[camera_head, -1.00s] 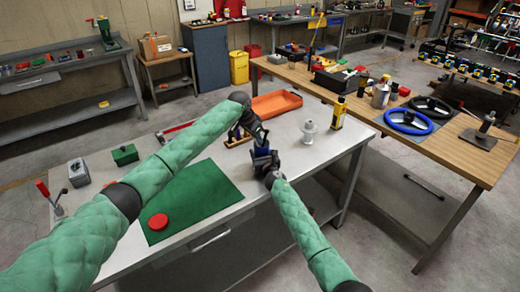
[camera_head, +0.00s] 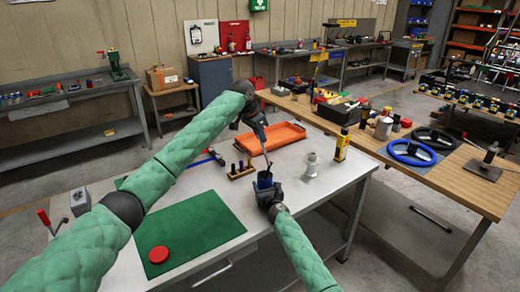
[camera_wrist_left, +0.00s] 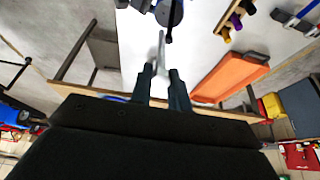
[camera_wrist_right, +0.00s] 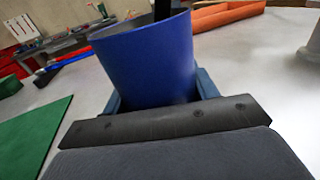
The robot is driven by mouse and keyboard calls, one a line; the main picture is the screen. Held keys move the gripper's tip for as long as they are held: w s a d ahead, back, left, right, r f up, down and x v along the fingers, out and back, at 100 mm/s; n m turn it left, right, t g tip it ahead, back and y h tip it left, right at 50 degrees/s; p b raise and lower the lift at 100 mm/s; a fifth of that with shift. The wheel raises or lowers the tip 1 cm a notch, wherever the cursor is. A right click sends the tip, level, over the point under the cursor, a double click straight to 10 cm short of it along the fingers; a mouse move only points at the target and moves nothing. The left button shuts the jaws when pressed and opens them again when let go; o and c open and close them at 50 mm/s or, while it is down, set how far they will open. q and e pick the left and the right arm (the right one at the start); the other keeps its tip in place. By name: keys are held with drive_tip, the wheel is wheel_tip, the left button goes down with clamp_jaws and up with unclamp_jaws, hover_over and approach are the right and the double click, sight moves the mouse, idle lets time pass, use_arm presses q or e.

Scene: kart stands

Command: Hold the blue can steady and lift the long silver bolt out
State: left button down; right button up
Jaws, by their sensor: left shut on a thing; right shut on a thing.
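The blue can (camera_wrist_right: 150,62) stands between the fingers of my right gripper (camera_head: 267,192), which is shut on it above the grey table. The can also shows in the head view (camera_head: 264,180), upright or nearly so. My left gripper (camera_head: 262,140) is above the can, shut on the long silver bolt (camera_wrist_left: 161,52). The bolt (camera_head: 267,160) hangs down, slightly tilted, towards the can's mouth. A dark shape reaches behind the can's near rim in the right wrist view. I cannot tell whether the bolt's lower end is inside the can.
Left of the can lie a green mat (camera_head: 205,222) and a red disc (camera_head: 158,254). Behind it are an orange tray (camera_head: 262,146) and a wooden rack (camera_head: 241,172). A pale spool (camera_head: 312,164) and a yellow bottle (camera_head: 342,146) stand right. The table's front edge is close.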

use_arm(q)
drive_tip(key=shift+r, duration=1.15)
use_arm(e)
drive_tip(key=o, duration=1.1)
drive_tip(key=shift+s+d, duration=0.1)
